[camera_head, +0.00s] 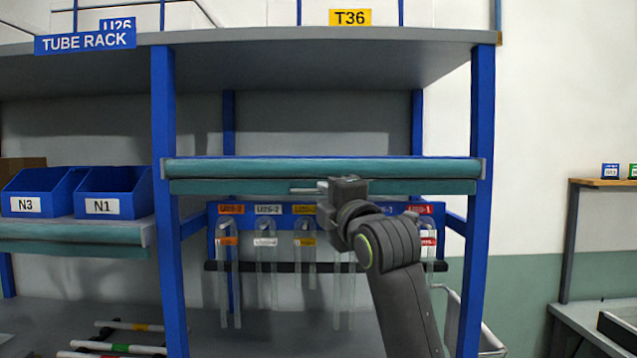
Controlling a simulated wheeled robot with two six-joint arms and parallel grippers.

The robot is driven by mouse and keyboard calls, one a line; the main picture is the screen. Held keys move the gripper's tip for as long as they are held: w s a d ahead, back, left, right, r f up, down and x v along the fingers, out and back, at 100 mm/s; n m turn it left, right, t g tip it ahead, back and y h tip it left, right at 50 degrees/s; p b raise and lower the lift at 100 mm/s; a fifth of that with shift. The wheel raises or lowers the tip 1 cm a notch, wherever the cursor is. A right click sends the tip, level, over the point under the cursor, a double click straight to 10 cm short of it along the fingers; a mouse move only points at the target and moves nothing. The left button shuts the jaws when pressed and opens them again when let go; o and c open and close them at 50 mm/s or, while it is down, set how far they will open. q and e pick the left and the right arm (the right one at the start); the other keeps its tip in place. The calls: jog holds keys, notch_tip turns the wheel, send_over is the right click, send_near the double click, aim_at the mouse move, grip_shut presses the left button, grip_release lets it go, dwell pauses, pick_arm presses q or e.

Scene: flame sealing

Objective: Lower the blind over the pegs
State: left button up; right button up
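The blind is a teal roll (250,170) under the shelf between two blue posts, with a teal bottom bar (240,187) just below it. A pale handle (304,190) shows on the bar near its middle. My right gripper (332,190) is right at the handle's right end, seen from behind. Its fingers are hidden, so I cannot tell whether it grips the handle. Below, a blue peg rail (335,209) carries coloured labels, and clear bent tubes (265,260) hang along it. My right arm hides some of them. My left gripper is not in view.
A dark horizontal bar (285,267) runs behind the hanging tubes. Blue posts (168,200) and (481,200) bound the bay. Blue bins (115,190) stand on the left shelf. A wire basket (465,320) is at lower right.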

aim_at(318, 191)
jog(key=shift+p+x, duration=0.65)
jog(key=shift+x, duration=1.45)
jog(key=shift+c, duration=0.2)
grip_shut()
